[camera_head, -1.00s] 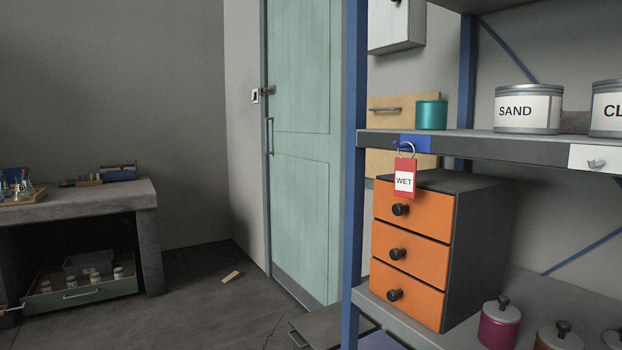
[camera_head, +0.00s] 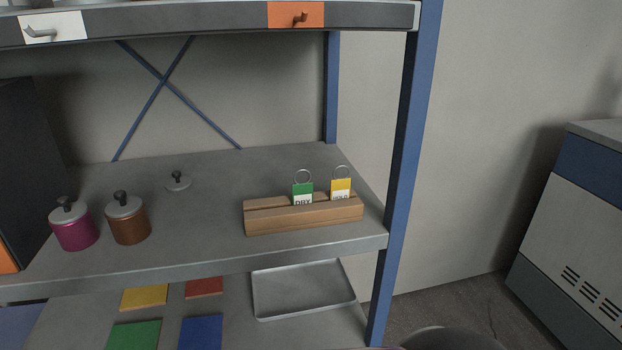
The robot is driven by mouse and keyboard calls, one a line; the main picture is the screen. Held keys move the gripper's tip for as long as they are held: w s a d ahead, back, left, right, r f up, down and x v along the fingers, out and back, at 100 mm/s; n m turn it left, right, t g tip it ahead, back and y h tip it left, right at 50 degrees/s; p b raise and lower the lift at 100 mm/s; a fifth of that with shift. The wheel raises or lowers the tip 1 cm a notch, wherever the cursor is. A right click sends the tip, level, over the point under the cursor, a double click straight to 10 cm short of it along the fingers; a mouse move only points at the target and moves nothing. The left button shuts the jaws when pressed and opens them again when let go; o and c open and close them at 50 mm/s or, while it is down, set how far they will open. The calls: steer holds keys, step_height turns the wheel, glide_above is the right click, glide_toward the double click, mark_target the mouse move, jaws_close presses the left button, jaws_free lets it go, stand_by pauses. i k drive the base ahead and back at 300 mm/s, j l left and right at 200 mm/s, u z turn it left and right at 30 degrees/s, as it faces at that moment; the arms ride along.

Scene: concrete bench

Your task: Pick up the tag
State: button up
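Two tags stand in a wooden slotted block (camera_head: 290,220) on the middle shelf at right. One is a green tag (camera_head: 303,189) with a metal ring and a white label that seems to read DRY, its lower edge cut off by the block. The other is a yellow tag (camera_head: 341,186) with a ring, its label partly hidden in the slot. The red WET tag from the earlier frame is out of view now. My gripper is not in view.
Magenta (camera_head: 74,226) and brown (camera_head: 128,222) lidded jars and a loose lid (camera_head: 178,181) stand left on the shelf (camera_head: 205,235). Empty hooks sit on white (camera_head: 55,27) and orange (camera_head: 297,15) plates above. Below are coloured squares and an empty metal tray (camera_head: 303,290).

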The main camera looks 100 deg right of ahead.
mark_target(340, 188)
steer(key=z, duration=3.85)
steer(key=l+u, duration=0.5)
steer(key=u, duration=0.25)
steer(key=k, duration=0.05)
